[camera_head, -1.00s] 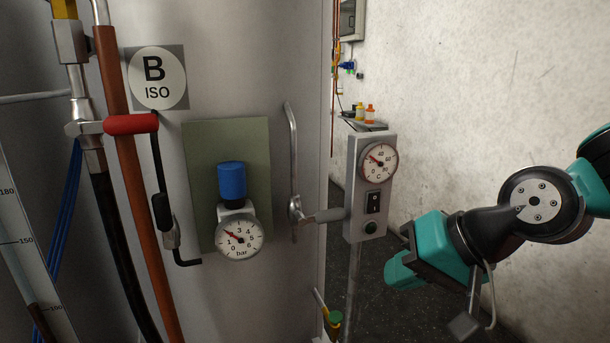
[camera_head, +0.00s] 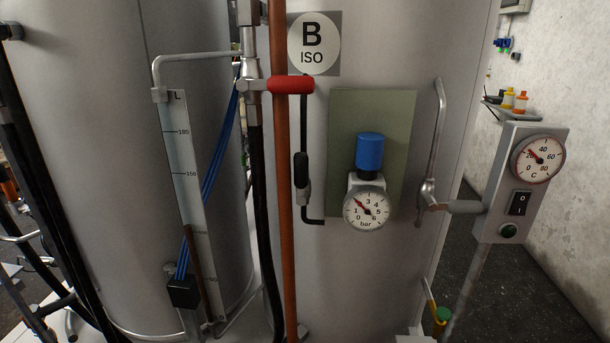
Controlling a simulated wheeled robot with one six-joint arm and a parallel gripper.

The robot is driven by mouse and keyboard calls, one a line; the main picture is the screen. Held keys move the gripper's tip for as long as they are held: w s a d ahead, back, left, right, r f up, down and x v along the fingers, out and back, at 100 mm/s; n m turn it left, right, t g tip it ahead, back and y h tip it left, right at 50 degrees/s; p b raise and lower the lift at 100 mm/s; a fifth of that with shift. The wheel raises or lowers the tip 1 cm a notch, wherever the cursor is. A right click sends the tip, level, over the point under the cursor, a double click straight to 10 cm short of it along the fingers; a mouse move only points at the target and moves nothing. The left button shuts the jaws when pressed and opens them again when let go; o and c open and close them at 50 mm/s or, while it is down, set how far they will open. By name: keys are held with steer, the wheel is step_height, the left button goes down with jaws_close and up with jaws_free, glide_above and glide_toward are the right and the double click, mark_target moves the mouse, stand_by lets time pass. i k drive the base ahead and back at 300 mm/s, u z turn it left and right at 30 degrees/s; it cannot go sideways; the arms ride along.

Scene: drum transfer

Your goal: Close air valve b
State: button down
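The tank marked B ISO on a round white label (camera_head: 314,43) fills the middle of the head view. Below the label, a red handle (camera_head: 291,85) lies level across the orange-brown pipe, next to a metal fitting (camera_head: 252,84). A small black-handled fitting (camera_head: 302,170) hangs on a thin dark line, its handle upright. A blue knob (camera_head: 369,151) sits above a bar gauge (camera_head: 366,207) on a green panel (camera_head: 400,130); the needle points up-left. No label shows which of these is air valve b. My gripper is out of view.
A grey control box (camera_head: 490,190) with a temperature gauge (camera_head: 538,159) sticks out at right, near a bent metal handle (camera_head: 440,130). Another tank (camera_head: 80,150), a level scale (camera_head: 183,150) and blue lines (camera_head: 217,150) stand left. Dark floor (camera_head: 530,280) shows at right.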

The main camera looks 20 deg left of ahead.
mark_target(300, 159)
steer(key=u, duration=0.15)
steer(key=k, duration=0.4)
steer(key=z, duration=0.75)
steer(key=i, duration=0.6)
steer(key=u, duration=1.85)
